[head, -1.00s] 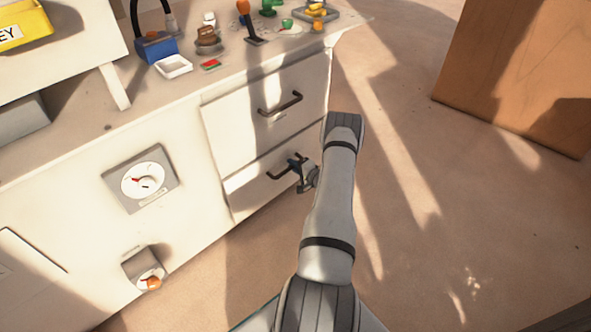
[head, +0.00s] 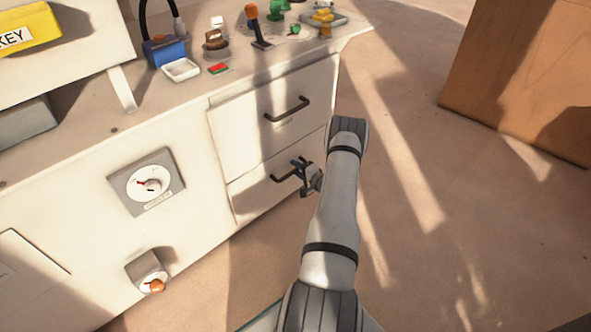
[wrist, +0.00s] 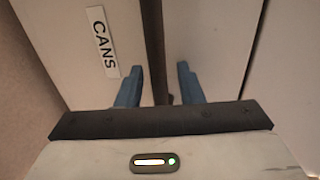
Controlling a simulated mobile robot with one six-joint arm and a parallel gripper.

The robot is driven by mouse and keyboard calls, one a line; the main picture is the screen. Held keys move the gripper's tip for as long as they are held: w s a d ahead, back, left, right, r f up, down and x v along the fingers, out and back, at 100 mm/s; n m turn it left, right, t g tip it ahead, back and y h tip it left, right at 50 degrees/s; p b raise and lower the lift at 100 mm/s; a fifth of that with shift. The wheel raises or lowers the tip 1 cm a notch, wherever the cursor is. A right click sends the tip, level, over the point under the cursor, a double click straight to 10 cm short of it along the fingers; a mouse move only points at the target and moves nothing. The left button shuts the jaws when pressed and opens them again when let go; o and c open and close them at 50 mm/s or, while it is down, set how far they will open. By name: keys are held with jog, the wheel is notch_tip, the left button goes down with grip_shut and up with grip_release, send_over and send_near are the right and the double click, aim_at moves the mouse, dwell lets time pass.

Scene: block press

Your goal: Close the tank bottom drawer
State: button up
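The bottom drawer (head: 253,189) is the lower of two white drawers at the right end of the cabinet in the head view. Its front looks flush or nearly flush with the cabinet; a small gap is hard to judge. Its dark bar handle (head: 283,178) is partly covered by my gripper (head: 306,177). In the wrist view, the two blue fingertips of my gripper (wrist: 160,82) stand apart on either side of the dark handle bar (wrist: 154,40), with space showing between. A "CANS" label (wrist: 102,42) is on the white front left of the handle. Contact with the handle cannot be told.
The upper drawer (head: 240,135) has its own handle (head: 287,110). Small items, including an orange-topped lever (head: 256,28) and a blue box (head: 165,52), stand on the cabinet top. A dial (head: 148,183) is on the cabinet front. A wooden box (head: 520,80) stands right; floor between is clear.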

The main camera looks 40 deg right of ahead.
jog(key=p+v, duration=0.2)
jog(key=v, duration=0.5)
jog(key=shift+r, duration=0.1)
